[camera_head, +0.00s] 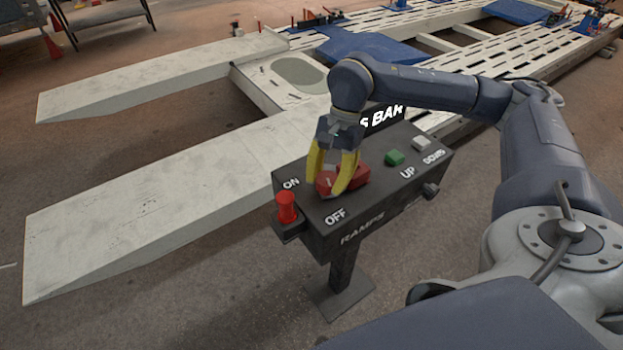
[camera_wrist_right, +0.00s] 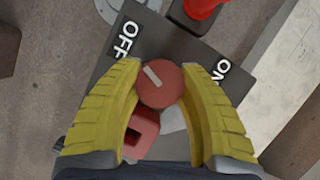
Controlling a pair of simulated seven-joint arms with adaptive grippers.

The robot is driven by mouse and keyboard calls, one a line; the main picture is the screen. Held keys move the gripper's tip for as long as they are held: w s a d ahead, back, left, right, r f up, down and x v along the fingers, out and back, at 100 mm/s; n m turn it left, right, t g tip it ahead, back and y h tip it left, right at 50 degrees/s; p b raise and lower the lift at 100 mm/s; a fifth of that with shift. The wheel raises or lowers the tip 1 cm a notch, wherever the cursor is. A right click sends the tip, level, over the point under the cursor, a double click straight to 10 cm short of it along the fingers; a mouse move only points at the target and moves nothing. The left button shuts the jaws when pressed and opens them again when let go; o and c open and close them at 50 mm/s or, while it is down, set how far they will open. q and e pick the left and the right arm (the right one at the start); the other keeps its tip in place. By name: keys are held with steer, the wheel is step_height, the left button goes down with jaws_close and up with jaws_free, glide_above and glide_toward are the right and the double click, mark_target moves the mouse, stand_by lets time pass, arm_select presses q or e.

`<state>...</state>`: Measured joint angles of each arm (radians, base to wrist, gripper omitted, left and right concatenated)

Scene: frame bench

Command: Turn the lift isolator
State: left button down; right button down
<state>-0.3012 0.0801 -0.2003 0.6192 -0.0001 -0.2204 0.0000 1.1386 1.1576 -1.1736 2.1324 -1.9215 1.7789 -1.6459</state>
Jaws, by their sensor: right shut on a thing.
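The lift isolator is a red rotary knob (camera_head: 327,182) on top of a dark control box (camera_head: 315,238), between the labels ON and OFF. My right gripper (camera_head: 336,190) comes down from above with its yellow fingers shut on the knob. In the right wrist view the round knob (camera_wrist_right: 160,86) sits between the two yellow fingertips, with a pale pointer line on its top. The pointer is slanted, and I cannot tell exactly which label it faces. Part of the knob is hidden by the fingers. My left gripper is not in view.
A red push button (camera_head: 287,207) stands at the box's left end. A green button (camera_head: 394,158) and a white button (camera_head: 421,144) are on the right, by UP and DOWN. The box stands on a post. Pale ramps (camera_head: 130,215) and a slotted frame bench lie behind it.

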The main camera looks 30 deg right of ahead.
steer(key=shift+s+f, duration=0.1)
stand_by(0.4)
steer(key=c, duration=0.7)
jaws_free()
steer(key=v, duration=1.2)
